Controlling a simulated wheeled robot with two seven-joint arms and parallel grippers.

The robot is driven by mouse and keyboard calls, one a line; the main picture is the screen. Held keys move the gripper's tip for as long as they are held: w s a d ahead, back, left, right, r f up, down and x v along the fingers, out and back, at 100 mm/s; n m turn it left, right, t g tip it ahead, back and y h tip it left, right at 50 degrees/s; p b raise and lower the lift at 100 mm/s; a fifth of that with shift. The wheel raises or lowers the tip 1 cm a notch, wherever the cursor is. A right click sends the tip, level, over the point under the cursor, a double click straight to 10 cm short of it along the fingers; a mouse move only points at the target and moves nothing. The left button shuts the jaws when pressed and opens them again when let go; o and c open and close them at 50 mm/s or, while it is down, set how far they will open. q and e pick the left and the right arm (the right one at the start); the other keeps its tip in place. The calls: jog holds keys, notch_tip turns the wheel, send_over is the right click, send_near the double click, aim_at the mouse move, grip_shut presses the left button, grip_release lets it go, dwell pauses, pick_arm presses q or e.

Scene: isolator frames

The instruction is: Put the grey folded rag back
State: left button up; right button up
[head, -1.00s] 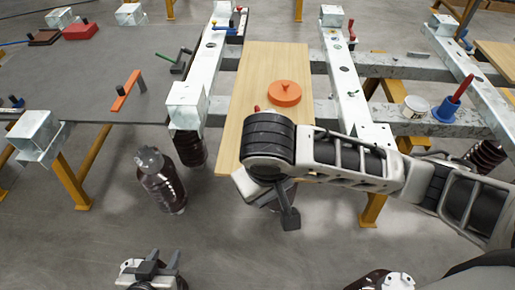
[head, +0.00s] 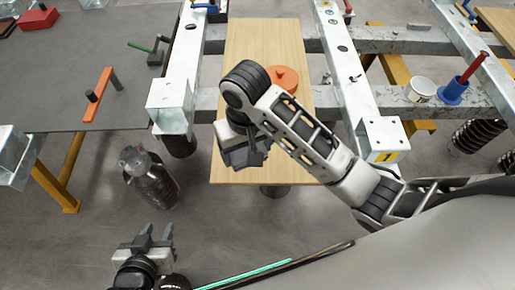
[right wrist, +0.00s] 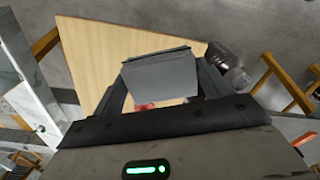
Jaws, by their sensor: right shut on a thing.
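The grey folded rag (right wrist: 160,75) shows in the right wrist view, between the fingers of my right gripper (right wrist: 160,84). The gripper is shut on it, and the wooden board (right wrist: 88,50) lies beyond. In the head view my right gripper (head: 247,158) is over the near part of the wooden board (head: 262,40); the rag cannot be made out clearly there. My left gripper (head: 157,233) is low in the head view, its fingers apart and empty, away from the board.
An orange round piece (head: 284,78) sits on the board behind my right arm. Metal beams (head: 350,95) flank the board. A dark tabletop (head: 60,100) with an orange bar (head: 98,95) is at left. A blue holder (head: 453,92) and white cup (head: 420,90) stand at right.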

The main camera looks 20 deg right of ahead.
aim_at(258, 144)
jog(key=shift+w+d+f, duration=0.1)
jog(key=shift+w+f, duration=0.05)
jog(key=shift+f, duration=0.05)
jog(key=w+d+f, duration=0.1)
jog(key=f, duration=0.1)
jog(key=w+d+f, duration=0.1)
jog(key=f, duration=0.1)
jog(key=w+d+f, duration=0.1)
jog(key=w+f, duration=0.1)
jog(key=shift+w+d, duration=0.1)
jog(key=shift+d, duration=0.15)
notch_tip(258, 144, down, 3)
jog(key=shift+f, duration=0.2)
jog(key=o, duration=0.9)
pick_arm(q)
jog(key=shift+w+r, duration=0.2)
jog(key=shift+r, duration=0.1)
pick_arm(e)
jog(key=shift+r, duration=0.1)
pick_arm(q)
jog(key=shift+f, duration=0.15)
pick_arm(e)
notch_tip(258, 144, up, 12)
jog(key=shift+f, duration=0.1)
